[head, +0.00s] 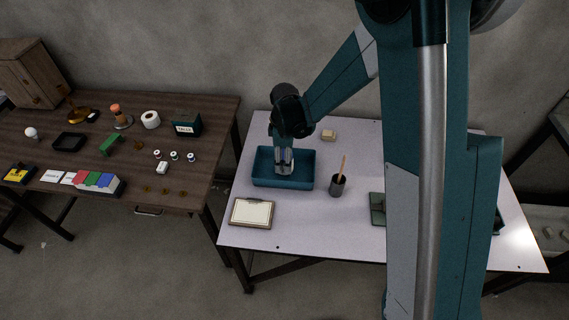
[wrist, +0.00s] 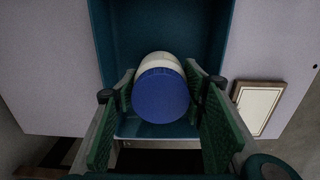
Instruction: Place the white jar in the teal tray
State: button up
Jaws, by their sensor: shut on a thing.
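The teal tray (head: 295,184) stands on the pale table, toward its left side. My gripper (head: 284,168) points down over the tray in the head view. In the wrist view, my gripper (wrist: 160,105) is shut on the white jar (wrist: 158,60), with a green-padded finger on each side. The jar has a white body and a round blue lid (wrist: 161,96) facing the wrist camera. The teal tray (wrist: 215,30) shows behind and around the jar. I cannot tell whether the jar touches the tray floor. The jar is mostly hidden in the head view.
On the pale table (head: 300,232), a framed board (head: 252,212) lies in front of the tray. A dark cup with a wooden stick (head: 338,185) stands to its right. A small tan block (head: 328,135) lies behind. A wooden table (head: 60,160) with many objects is at the left.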

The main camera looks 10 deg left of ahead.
jog(key=shift+f, duration=0.75)
jog(key=shift+f+b, duration=0.2)
jog(key=shift+b, duration=0.1)
jog(key=o, duration=1.1)
jog(key=shift+r, duration=0.2)
jog(key=shift+r+p, duration=1.25)
jog(key=shift+r, duration=4.75)
